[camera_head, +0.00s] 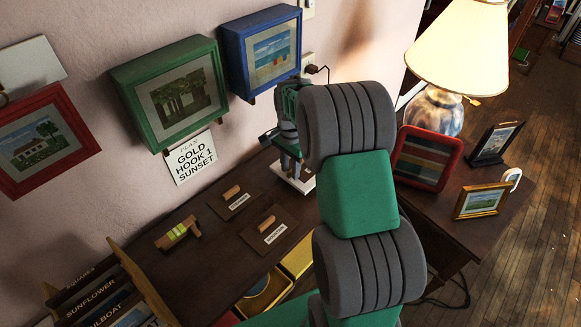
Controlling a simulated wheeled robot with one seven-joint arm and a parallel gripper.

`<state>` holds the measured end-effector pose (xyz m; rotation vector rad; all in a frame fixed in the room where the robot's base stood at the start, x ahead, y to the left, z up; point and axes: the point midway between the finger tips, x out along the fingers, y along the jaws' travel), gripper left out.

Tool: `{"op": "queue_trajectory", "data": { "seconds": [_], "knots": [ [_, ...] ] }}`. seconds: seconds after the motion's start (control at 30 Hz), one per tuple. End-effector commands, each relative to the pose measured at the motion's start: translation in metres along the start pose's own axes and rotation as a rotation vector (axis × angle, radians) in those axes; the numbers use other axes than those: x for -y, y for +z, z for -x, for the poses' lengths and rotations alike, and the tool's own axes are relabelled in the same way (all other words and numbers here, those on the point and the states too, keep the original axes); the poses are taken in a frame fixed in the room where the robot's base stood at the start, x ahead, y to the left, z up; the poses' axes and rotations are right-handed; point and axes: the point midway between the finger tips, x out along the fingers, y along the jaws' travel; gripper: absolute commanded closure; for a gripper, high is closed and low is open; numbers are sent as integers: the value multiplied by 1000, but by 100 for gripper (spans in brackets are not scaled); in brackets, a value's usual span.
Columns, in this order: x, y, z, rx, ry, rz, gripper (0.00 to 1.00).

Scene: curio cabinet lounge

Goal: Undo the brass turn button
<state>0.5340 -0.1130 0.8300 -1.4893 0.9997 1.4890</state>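I cannot make out a brass turn button for certain. Small tan tabs show under the green box frame (137,77) and the blue box frame (235,62) on the wall. My grey and green arm rises through the middle of the view and hides part of the table and wall behind it. A small green and grey part beside the arm's upper left, by the wall, looks like my wrist and gripper (268,137). Its fingers are too small and dark to read, and I see nothing clearly held in it.
A sign (192,157) reading "GOLD HOOK 1 SUNSET" hangs below the green frame, and a red frame (80,118) hangs left. Two dark plaques (284,238) (215,207) with wooden pieces lie on the table. A lamp (460,45) and standing frames (482,201) are right.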

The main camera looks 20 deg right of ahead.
Motion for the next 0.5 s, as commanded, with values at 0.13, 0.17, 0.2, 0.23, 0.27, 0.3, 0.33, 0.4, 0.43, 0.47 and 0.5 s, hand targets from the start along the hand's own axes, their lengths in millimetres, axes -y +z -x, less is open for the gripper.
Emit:
{"op": "queue_trajectory", "data": {
  "seconds": [0.13, 0.17, 0.2, 0.23, 0.27, 0.3, 0.33, 0.4, 0.43, 0.47, 0.5],
  "knots": [
    [0, 0, 0, 0, 0, 0, 74],
    [0, 0, 0, 0, 0, 1, 76],
    [0, 0, 0, 0, 0, 1, 80],
    [0, 0, 0, 0, 0, 1, 82],
    [0, 0, 0, 0, 0, 1, 85],
    [0, 0, 0, 0, 0, 1, 88],
    [0, 0, 0, 0, 0, 1, 90],
    [0, 0, 1, 0, 0, 1, 96],
    [0, 0, 1, 0, 0, 1, 99],
    [0, 0, 1, 0, 0, 1, 100],
    [0, 0, 1, 0, 0, 1, 100]
  ]
}}
